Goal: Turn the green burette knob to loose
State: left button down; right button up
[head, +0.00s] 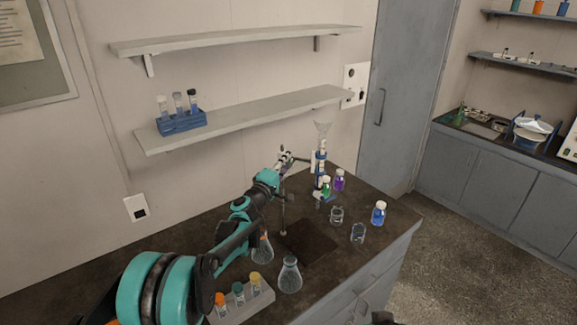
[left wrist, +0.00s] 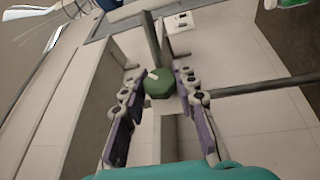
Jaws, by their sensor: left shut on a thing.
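The green burette knob (left wrist: 158,86) shows in the left wrist view as a faceted green piece with a pale mark, between the fingertips of my left gripper (left wrist: 162,76). The gripper is shut on it, one purple-padded finger on each side. The knob is too small and covered to make out there.
The dark bench (head: 335,268) holds conical flasks (head: 290,275), beakers (head: 337,215), a blue bottle (head: 379,213), a purple bottle (head: 339,180) and a green bottle (head: 326,187). A rack of coloured-cap vials (head: 240,300) stands in front. A shelf (head: 245,118) hangs above.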

pick_arm(q)
jog(key=shift+t+h+b, duration=0.4)
jog(key=shift+t+b, duration=0.05)
jog(key=shift+t, duration=0.05)
jog(key=c, duration=1.2)
grip_release()
jog(key=shift+d, duration=0.1)
jog(key=shift+o, duration=0.2)
jog(key=v, duration=1.2)
